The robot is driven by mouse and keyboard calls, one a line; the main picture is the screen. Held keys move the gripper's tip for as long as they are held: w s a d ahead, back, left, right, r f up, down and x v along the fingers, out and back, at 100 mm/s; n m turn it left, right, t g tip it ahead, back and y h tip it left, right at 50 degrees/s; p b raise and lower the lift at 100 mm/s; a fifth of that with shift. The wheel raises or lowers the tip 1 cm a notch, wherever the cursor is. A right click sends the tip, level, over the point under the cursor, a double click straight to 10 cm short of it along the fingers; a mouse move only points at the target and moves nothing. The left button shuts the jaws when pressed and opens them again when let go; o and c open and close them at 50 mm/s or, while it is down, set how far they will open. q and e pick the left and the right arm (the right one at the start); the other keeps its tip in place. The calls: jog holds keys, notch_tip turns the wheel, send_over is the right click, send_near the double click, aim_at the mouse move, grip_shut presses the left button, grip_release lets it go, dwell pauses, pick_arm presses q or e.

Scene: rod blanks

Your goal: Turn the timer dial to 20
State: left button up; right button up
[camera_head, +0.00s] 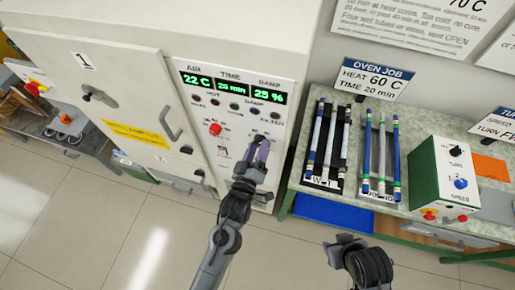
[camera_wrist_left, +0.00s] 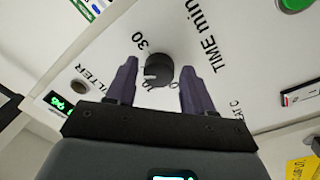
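The timer dial (camera_wrist_left: 158,70) is a dark round knob on the white oven panel, marked "TIME min" with 30 and 10 beside it. My left gripper (camera_wrist_left: 160,85) is open, its two purple-grey fingers on either side of the dial with visible gaps. In the head view my left gripper (camera_head: 260,152) is at the lower part of the control panel (camera_head: 225,130) and hides the dial. The TIME display (camera_head: 231,87) reads 20 min. My right gripper (camera_head: 345,248) is low in front of the bench, away from the panel; its fingers are unclear.
The oven (camera_head: 120,55) has its door shut. On the bench right are a tray (camera_head: 338,187) of rods, a second rod rack (camera_head: 383,188), a green and white speed box (camera_head: 446,180) and the OVEN JOB card (camera_head: 372,78), reading 20 min. A blue bin (camera_head: 330,212) sits below. The floor in front is clear.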

pick_arm(q)
jog(key=shift+o, duration=0.6)
jog(key=shift+s+a, duration=0.15)
jog(key=shift+s, duration=0.3)
jog(key=b+v, duration=0.1)
jog(key=v, duration=0.9)
jog(key=shift+f, duration=0.1)
